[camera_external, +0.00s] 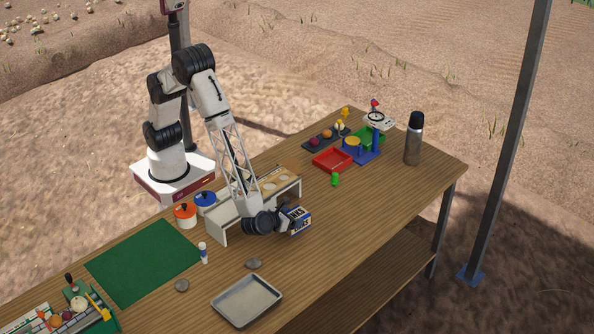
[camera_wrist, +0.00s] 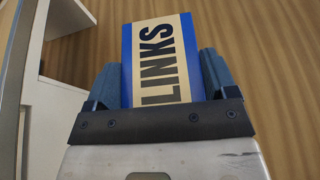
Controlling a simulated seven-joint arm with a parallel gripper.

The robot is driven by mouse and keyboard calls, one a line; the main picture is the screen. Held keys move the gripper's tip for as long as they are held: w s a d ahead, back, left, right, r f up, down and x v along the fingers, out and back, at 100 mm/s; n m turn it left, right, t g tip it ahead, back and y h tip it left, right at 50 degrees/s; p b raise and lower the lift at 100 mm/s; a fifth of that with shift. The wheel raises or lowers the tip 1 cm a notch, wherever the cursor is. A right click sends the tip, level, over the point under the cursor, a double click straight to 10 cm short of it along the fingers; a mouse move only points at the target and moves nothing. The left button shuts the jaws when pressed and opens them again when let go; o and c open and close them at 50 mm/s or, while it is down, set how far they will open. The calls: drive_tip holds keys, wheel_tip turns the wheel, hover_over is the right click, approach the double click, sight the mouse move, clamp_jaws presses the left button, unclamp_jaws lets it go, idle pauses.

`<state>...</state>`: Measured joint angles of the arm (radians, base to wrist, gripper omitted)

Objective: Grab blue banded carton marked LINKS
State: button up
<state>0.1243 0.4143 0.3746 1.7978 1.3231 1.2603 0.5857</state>
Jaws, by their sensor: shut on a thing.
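The blue banded carton (camera_external: 299,221) has a cream label with dark lettering. In the wrist view the carton (camera_wrist: 160,60) reads LINKS and sits between the two blue-grey fingers. My gripper (camera_wrist: 162,82) is shut on it, one finger on each side. In the external view my gripper (camera_external: 284,219) is low over the wooden table, in front of the white shelf unit. I cannot tell whether the carton touches the table. Its lower end is hidden by the gripper in the wrist view.
The white shelf unit (camera_external: 218,226) stands close behind my gripper. A metal tray (camera_external: 246,300), grey discs (camera_external: 253,264) and a small white bottle (camera_external: 203,253) lie left and in front. A red tray (camera_external: 332,160), green object (camera_external: 335,180) and flask (camera_external: 413,140) are to the right.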

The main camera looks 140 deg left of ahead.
drive_tip(key=shift+r, duration=0.1)
drive_tip(key=shift+r, duration=4.95)
